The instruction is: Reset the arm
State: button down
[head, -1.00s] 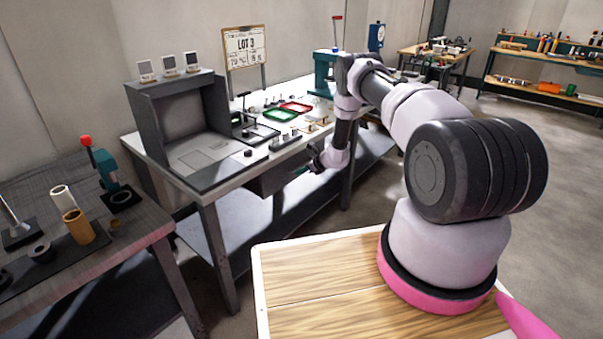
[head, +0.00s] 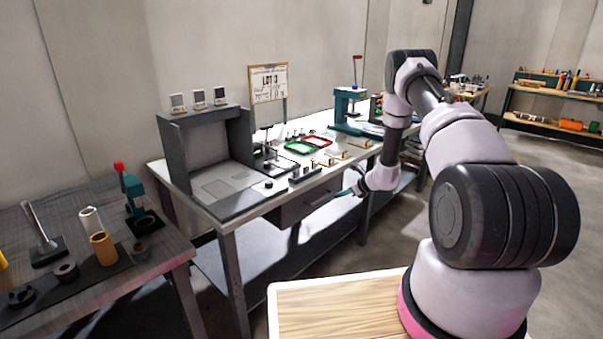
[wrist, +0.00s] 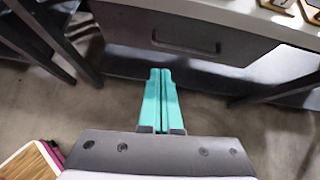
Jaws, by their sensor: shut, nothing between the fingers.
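My gripper (wrist: 160,74) shows in the wrist view with its two teal fingers closed together and nothing between them. It points toward the dark drawer front (wrist: 175,32) under the workbench, with bare floor showing below. In the head view my gripper (head: 345,192) hangs low at the end of my bent arm, in front of the workbench (head: 240,216) and below its top. I cannot tell how close the fingers are to the drawer.
The workbench holds a grey booth (head: 212,150), a green tray (head: 299,146), a red tray (head: 318,141) and a teal press (head: 349,112). A second table (head: 80,215) with rolls stands at left. Open floor (head: 540,190) lies at right.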

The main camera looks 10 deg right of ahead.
jog(key=s+a+r+n+g+y, duration=0.1)
jog(key=a+r+n, duration=0.2)
jog(key=r, duration=0.8)
jog(key=s+a+r+n, duration=0.1)
jog(key=a+r+n, duration=0.15)
jog(key=r, duration=0.85)
jog(key=s+a+r+n+g, duration=0.1)
jog(key=s+a+r+n, duration=0.15)
jog(key=s+r, duration=0.4)
jog(key=s+a+r+n, duration=0.1)
jog(key=s+r+n, duration=0.25)
jog(key=r, duration=0.55)
jog(key=s+r+n+h, duration=0.1)
jog(key=s+r+n, duration=0.2)
jog(key=s+r, duration=0.4)
jog(key=s+r+n+h, duration=0.1)
jog(key=s+r+n, duration=0.35)
jog(key=s, duration=0.45)
jog(key=s+d+r+n+h, duration=0.1)
jog(key=s+d+n, duration=0.1)
jog(key=s, duration=0.6)
jog(key=s+d+r+n+t+h, duration=0.1)
jog(key=s+d+n+h, duration=0.1)
jog(key=s, duration=0.6)
jog(key=shift+r+t+h, duration=0.3)
jog(key=shift+r, duration=0.1)
